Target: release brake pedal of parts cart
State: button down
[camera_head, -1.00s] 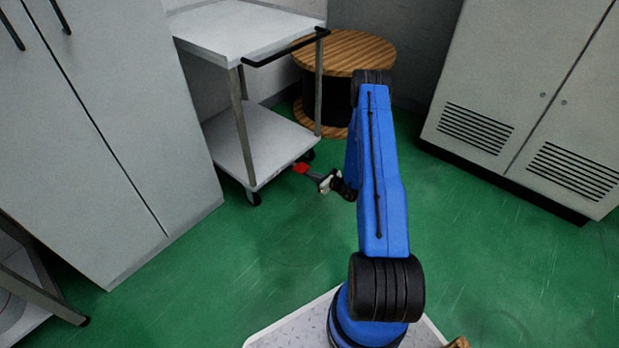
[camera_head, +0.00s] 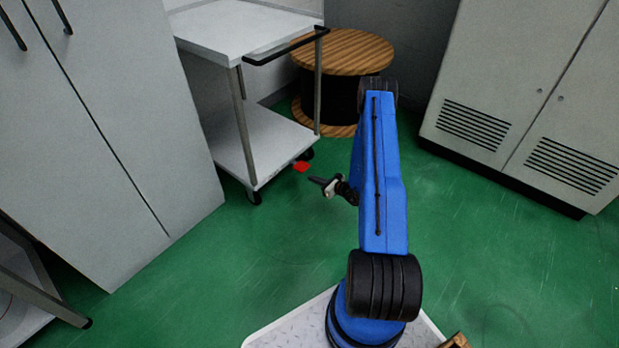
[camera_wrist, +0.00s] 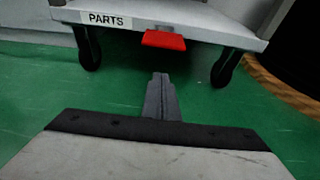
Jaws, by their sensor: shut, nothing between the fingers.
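The parts cart (camera_head: 258,140) is a white two-shelf cart on dark casters with a black push handle. Its lower edge carries a "PARTS" label (camera_wrist: 106,19) in the wrist view. The red brake pedal (camera_head: 301,167) sticks out from under the lower shelf's edge; it also shows in the wrist view (camera_wrist: 165,40), between two casters. My gripper (camera_head: 313,180) is shut and empty, with a small gap of floor between its tips and the pedal. In the wrist view the shut fingers (camera_wrist: 160,78) point at the pedal without touching it.
A wooden cable spool (camera_head: 345,52) stands behind the cart at its right. A tall grey cabinet (camera_head: 110,130) stands left of the cart, and a vented cabinet (camera_head: 530,90) at the right. Green floor (camera_head: 270,240) is open in front of the cart.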

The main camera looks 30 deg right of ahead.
jog(key=v, duration=0.7)
jog(key=shift+s+r, duration=0.3)
jog(key=shift+s, duration=0.05)
